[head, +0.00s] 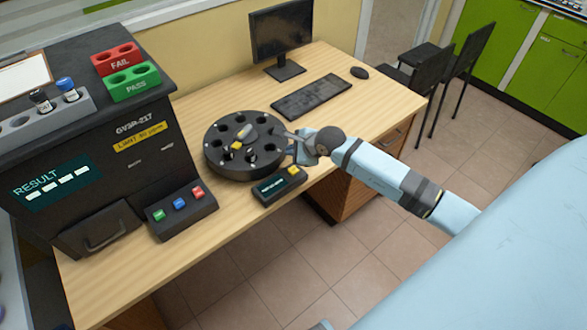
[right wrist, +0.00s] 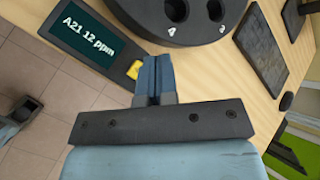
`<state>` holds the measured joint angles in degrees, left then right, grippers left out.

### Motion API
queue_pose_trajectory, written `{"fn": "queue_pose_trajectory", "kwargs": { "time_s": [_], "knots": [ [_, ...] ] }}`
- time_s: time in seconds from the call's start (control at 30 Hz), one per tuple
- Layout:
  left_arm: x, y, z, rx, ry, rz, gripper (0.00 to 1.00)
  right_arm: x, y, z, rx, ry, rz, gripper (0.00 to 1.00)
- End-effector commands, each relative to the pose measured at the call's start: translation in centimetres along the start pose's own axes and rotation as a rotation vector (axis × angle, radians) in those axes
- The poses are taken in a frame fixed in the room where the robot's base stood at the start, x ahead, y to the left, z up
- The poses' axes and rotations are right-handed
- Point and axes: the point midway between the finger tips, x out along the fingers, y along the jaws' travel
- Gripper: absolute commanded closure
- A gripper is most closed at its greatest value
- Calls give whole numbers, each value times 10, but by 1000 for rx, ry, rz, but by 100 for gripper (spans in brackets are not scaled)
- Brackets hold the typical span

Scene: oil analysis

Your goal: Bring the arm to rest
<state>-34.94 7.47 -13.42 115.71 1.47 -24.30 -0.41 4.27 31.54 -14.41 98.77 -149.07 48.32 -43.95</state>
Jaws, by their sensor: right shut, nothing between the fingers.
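My right arm (head: 390,175) reaches in from the right over the desk in the head view. My right gripper (head: 290,145) is at the front right rim of the round black carousel (head: 215,163). In the right wrist view the gripper's fingers (right wrist: 152,75) are together with nothing between them. They point toward a small display box (right wrist: 85,35) with a yellow button, which reads "A21 12 ppm", and the carousel's edge (right wrist: 200,34). Whether the fingers touch either cannot be told.
A black analyser (head: 110,150) with a RESULT display stands at the left. A button box (head: 181,210), keyboard (head: 311,97), monitor (head: 281,30) and mouse (head: 359,72) are on the desk. Red FAIL (head: 117,59) and green PASS (head: 133,83) racks sit on the analyser. Open floor lies in front.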

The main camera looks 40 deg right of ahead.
Motion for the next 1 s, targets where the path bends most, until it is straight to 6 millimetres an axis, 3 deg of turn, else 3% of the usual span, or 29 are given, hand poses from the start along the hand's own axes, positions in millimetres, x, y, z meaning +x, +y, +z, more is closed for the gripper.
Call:
{"fn": "queue_pose_trajectory", "kwargs": {
  "time_s": [0.47, 0.57, 0.67, 0.77, 0.9, 1.0],
  "knots": [
    [0, 0, 0, 0, -1, 0, 45, 0, 0, 0, 2, -2, 1, 100],
    [-1, 0, -2, 0, -2, 0, 45, -1, 10, 7, 50, -40, 22, 100],
    [-5, 0, -6, 2, -1, -1, 45, -6, 36, 28, 201, -153, 81, 100],
    [-10, 0, -14, 4, 1, -1, 45, -21, 70, 60, 470, -320, 173, 100],
    [-17, 0, -24, 8, 5, -3, 45, -52, 104, 99, 957, -538, 305, 100],
    [-22, 0, -30, 11, 7, -5, 45, -74, 117, 114, 1333, -651, 385, 100]
  ]
}}
